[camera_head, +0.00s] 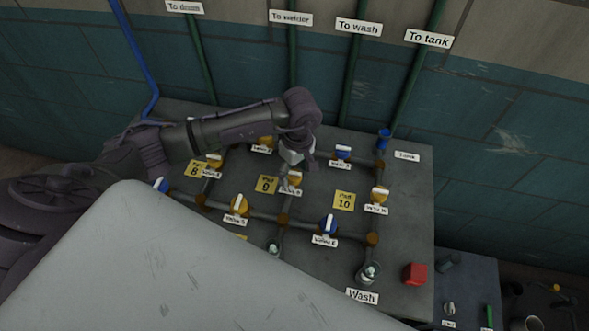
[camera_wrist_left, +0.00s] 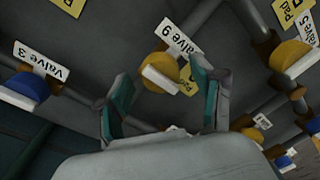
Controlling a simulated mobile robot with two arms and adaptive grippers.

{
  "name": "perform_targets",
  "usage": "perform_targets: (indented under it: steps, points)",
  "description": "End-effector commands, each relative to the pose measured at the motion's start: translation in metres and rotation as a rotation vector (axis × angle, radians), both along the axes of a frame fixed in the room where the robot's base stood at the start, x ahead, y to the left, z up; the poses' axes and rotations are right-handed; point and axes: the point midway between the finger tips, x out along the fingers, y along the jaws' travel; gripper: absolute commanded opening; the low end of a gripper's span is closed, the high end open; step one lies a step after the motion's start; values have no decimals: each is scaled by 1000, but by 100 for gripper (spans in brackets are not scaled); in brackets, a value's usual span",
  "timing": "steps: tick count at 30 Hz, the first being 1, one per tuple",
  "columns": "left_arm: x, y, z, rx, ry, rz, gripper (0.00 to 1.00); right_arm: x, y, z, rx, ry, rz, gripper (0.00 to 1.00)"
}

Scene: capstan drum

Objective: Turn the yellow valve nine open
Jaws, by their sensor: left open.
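The yellow valve nine (camera_head: 294,179) is on the grey panel, its label just below it and partly hidden. In the left wrist view its yellow knob (camera_wrist_left: 160,68) has a white handle bar and sits beside its "Valve 9" label. My left gripper (camera_head: 287,171) is right at the valve in the head view and covers part of it. In the left wrist view the two open fingers (camera_wrist_left: 160,76) stand on either side of the knob, with visible gaps. I cannot tell how far the knob is beyond the fingertips. My right gripper is not in view.
A red block (camera_head: 414,273) is at the lower right.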

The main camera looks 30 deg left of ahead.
Motion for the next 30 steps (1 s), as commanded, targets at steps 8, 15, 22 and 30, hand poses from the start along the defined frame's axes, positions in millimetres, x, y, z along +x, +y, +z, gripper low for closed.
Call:
perform_targets:
  steps: [8,15,22,30]
  points:
    - [0,0,0,0,0,0,36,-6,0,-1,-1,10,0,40]
    - [0,0,0,0,0,1,7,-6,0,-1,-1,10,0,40]
    - [0,0,-1,0,0,35,7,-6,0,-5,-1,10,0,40]
    - [1,1,-2,1,-2,192,7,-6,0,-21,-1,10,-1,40]
